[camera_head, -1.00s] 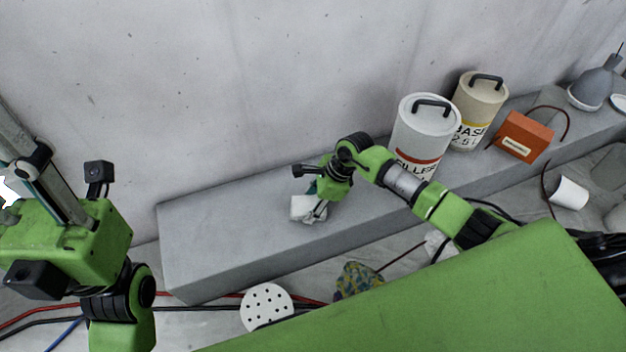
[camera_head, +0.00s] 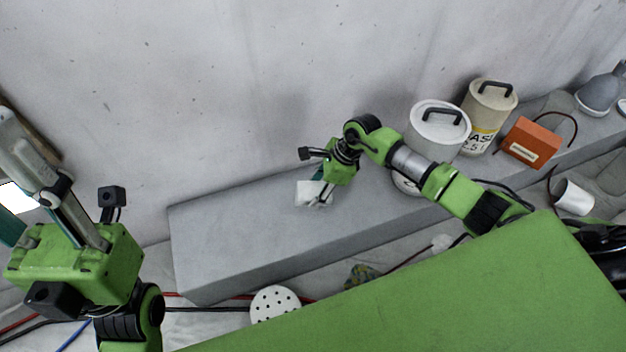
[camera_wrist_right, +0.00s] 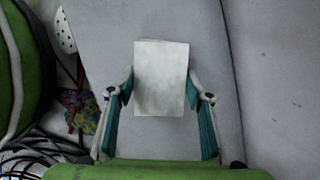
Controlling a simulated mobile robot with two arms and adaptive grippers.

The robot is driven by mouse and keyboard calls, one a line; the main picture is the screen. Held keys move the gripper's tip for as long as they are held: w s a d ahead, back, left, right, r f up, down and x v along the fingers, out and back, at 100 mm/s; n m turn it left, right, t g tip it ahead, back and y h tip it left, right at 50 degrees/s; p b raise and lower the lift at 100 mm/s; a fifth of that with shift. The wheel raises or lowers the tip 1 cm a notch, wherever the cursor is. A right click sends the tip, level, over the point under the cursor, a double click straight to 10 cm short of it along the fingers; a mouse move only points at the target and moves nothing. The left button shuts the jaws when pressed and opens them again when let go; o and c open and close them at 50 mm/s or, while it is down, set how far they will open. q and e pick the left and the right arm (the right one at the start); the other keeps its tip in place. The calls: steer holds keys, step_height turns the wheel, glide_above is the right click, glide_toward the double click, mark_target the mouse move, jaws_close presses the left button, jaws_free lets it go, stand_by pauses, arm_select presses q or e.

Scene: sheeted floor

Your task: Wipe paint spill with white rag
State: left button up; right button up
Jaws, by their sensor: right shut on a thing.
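The white rag (camera_head: 311,193) is a small folded pad at my right gripper (camera_head: 321,182), over the grey ledge near the wall. In the right wrist view, the rag (camera_wrist_right: 161,78) sits between the two teal-padded fingers of my right gripper (camera_wrist_right: 160,92), with faint grey smudging on its face. The right gripper is shut on it. I cannot tell whether the rag touches the ledge. No paint spill can be made out. My left gripper (camera_head: 38,190) is at the far left, partly cut off by the picture edge, and its jaw opening is unclear.
The grey ledge (camera_head: 240,232) runs along the concrete wall. A white can (camera_head: 437,130), a cream can (camera_head: 488,108), an orange box (camera_head: 530,142) and a grey lamp (camera_head: 601,88) stand to the right. A perforated white disc (camera_head: 274,303) and cables lie on the sheeted floor below.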

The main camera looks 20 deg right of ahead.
steer(key=shift+r+p, duration=0.95)
steer(key=shift+r, duration=0.9)
